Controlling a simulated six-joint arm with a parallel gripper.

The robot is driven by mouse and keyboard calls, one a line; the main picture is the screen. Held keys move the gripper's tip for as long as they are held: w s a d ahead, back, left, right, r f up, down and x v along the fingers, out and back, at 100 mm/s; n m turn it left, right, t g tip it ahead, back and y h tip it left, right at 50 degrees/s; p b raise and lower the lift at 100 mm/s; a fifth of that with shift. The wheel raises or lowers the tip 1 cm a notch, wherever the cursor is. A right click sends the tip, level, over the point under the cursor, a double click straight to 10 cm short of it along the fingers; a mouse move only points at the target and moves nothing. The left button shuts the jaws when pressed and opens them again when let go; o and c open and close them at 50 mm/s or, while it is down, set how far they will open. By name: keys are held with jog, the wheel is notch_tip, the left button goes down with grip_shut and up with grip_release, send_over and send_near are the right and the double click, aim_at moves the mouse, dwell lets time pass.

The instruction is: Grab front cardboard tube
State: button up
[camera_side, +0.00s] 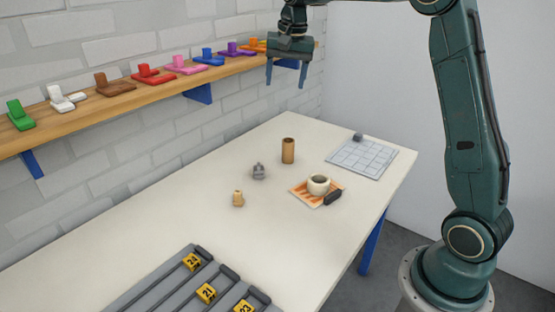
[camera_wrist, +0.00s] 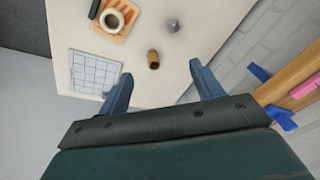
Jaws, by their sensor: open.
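One brown cardboard tube (camera_side: 288,151) stands upright on the white table, toward its far end. It also shows in the wrist view (camera_wrist: 153,60), between and beyond my fingertips. My gripper (camera_side: 286,77) is open and empty, high above the table, with both blue fingers pointing down. In the wrist view my gripper (camera_wrist: 160,70) has its fingers spread wide, touching nothing. I see no second tube clearly.
An orange tray (camera_side: 299,194) holds a pale cup (camera_side: 318,185), with a black object (camera_side: 333,198) at its edge. A gridded plate (camera_side: 362,158), grey part (camera_side: 259,171) and beige piece (camera_side: 238,198) lie nearby. A wall shelf (camera_side: 140,90) holds coloured blocks. Numbered grey rack (camera_side: 165,285) is in front.

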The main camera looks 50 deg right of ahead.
jog(key=w+d+f+m+g, duration=0.1)
jog(key=w+d+f+m, duration=0.2)
jog(key=w+d+f, duration=0.35)
jog(key=m+g, duration=0.1)
jog(key=m, duration=0.2)
send_over(288, 149)
jog(key=w+d, duration=0.1)
jog(key=d, duration=0.1)
notch_tip(288, 149, down, 11)
jog(key=shift+w+f+y, duration=0.1)
jog(key=shift+f+y, duration=0.15)
jog(key=shift+y, duration=0.05)
jog(key=shift+f, duration=0.1)
jog(key=shift+f, duration=4.2)
jog(key=shift+f, duration=2.6)
jog(key=c, duration=1.1)
